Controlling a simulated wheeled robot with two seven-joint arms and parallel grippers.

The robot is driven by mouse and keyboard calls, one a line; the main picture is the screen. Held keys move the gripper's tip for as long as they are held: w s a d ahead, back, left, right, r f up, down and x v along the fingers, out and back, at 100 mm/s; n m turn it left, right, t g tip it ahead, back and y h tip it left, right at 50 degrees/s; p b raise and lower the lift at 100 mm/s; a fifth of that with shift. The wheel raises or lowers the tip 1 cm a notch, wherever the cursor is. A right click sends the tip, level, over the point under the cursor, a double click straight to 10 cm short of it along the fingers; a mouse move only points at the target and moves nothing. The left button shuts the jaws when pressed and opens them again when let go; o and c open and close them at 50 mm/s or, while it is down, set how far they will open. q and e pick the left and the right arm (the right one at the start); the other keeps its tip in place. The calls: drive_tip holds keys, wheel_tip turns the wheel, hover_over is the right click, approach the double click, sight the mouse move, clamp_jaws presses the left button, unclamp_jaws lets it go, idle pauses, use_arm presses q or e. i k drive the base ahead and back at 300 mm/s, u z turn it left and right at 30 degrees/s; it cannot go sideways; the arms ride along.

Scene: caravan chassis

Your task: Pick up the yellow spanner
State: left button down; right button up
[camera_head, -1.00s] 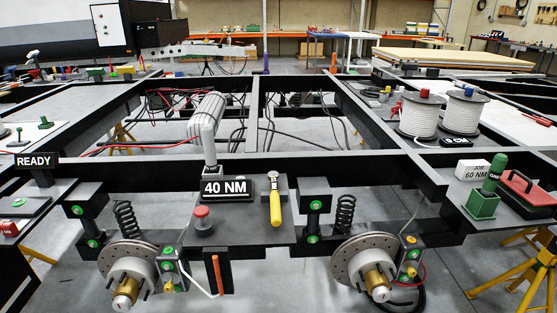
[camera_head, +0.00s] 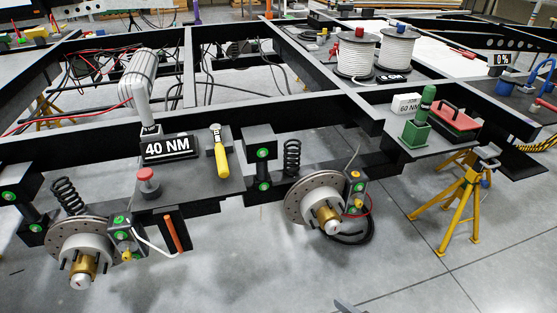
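The yellow spanner (camera_head: 221,155) has a yellow handle and a dark and silver head. It rests on the dark plate (camera_head: 190,186) of the chassis, to the right of the black "40 NM" sign (camera_head: 170,147), with its handle pointing toward me. Nothing touches it from my side. A small grey pointed tip (camera_head: 347,306) shows at the bottom edge, well below and right of the spanner. It may be part of my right gripper, but too little shows to tell its opening. My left gripper is not in view.
A red-topped button (camera_head: 147,181) stands left of the spanner, and a ribbed grey cylinder (camera_head: 139,80) on a white post rises behind the sign. Brake discs (camera_head: 314,197) and springs flank the plate. A yellow stand (camera_head: 461,200) is at right. The floor in front is clear.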

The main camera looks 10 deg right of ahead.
sight(216, 130)
drive_tip(key=z, duration=0.55)
drive_tip(key=k, duration=0.65)
drive_tip(key=z, duration=1.1)
drive_tip(key=i, duration=1)
drive_tip(key=u, duration=0.4)
drive_tip(key=i, duration=1.05)
drive_tip(key=u, duration=0.9)
